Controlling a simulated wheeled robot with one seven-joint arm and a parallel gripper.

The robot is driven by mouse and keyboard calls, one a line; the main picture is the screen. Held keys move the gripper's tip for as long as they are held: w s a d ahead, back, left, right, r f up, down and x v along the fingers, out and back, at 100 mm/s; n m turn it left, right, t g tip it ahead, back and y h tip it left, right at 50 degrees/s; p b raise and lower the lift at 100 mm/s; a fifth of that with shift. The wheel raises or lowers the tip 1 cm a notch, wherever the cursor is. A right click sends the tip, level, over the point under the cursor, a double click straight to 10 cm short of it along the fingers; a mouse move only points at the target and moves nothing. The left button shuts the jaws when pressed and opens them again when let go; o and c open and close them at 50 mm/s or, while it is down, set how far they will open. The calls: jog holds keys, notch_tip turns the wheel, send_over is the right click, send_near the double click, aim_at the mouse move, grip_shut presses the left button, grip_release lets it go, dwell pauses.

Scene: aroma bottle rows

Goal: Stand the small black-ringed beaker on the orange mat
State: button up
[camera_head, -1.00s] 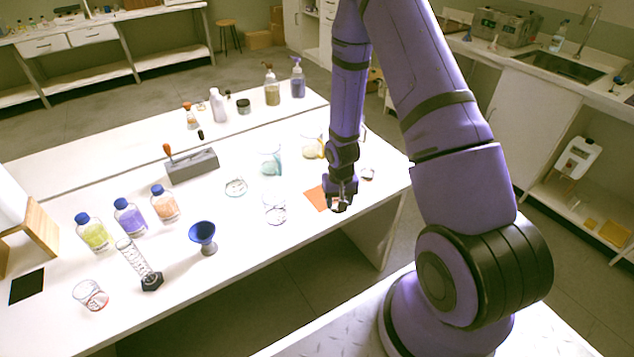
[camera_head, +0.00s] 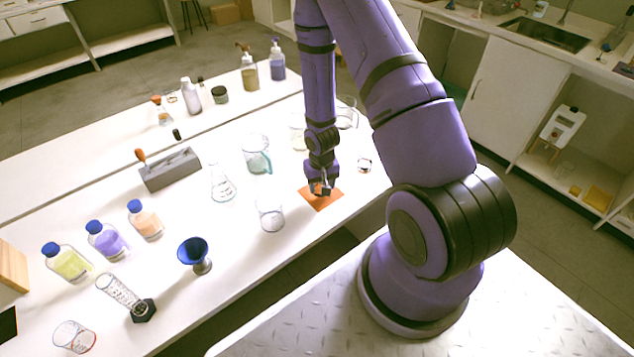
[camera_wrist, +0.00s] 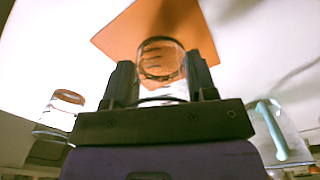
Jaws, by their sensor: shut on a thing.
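My gripper (camera_head: 322,190) is over the orange mat (camera_head: 320,205) near the front edge of the white bench. In the wrist view my gripper (camera_wrist: 162,80) is shut on a small clear glass beaker (camera_wrist: 160,58) with dark rings, held between the two fingers. The orange mat (camera_wrist: 120,36) lies behind it in that view. The beaker appears roughly upright. Whether its base touches the mat cannot be told. In the head view the fingers mostly hide the beaker.
A small glass (camera_head: 364,165) stands right of the mat. A clear beaker (camera_head: 270,214) stands close to its left, with a teal-tinted beaker (camera_head: 257,155) farther back. More glassware stands behind my gripper. A blue funnel (camera_head: 194,254) and several bottles are farther left.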

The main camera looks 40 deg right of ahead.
jog(key=shift+f, duration=0.3)
jog(key=o, duration=0.9)
jog(key=s+a+r+n+t+h, duration=0.1)
jog(key=a+r, duration=0.1)
jog(key=r, duration=1.6)
jog(key=s+a+r+n+t, duration=0.1)
jog(key=a+r, duration=0.1)
jog(key=r, duration=1.7)
jog(key=s+a+r+t, duration=0.1)
jog(key=s+a+r, duration=0.1)
jog(key=s+r, duration=0.3)
jog(key=s+a+r+n+t, duration=0.1)
jog(key=s+a+r, duration=0.1)
jog(key=s+r, duration=0.3)
jog(key=s+a+r+n+t+y, duration=0.1)
jog(key=s+a+r, duration=0.1)
jog(key=s+r, duration=0.3)
jog(key=shift+s+a+r, duration=0.15)
jog(key=shift+s, duration=0.45)
jog(key=shift+s+a+r, duration=0.1)
jog(key=shift+s+a, duration=0.05)
jog(key=shift+s, duration=0.4)
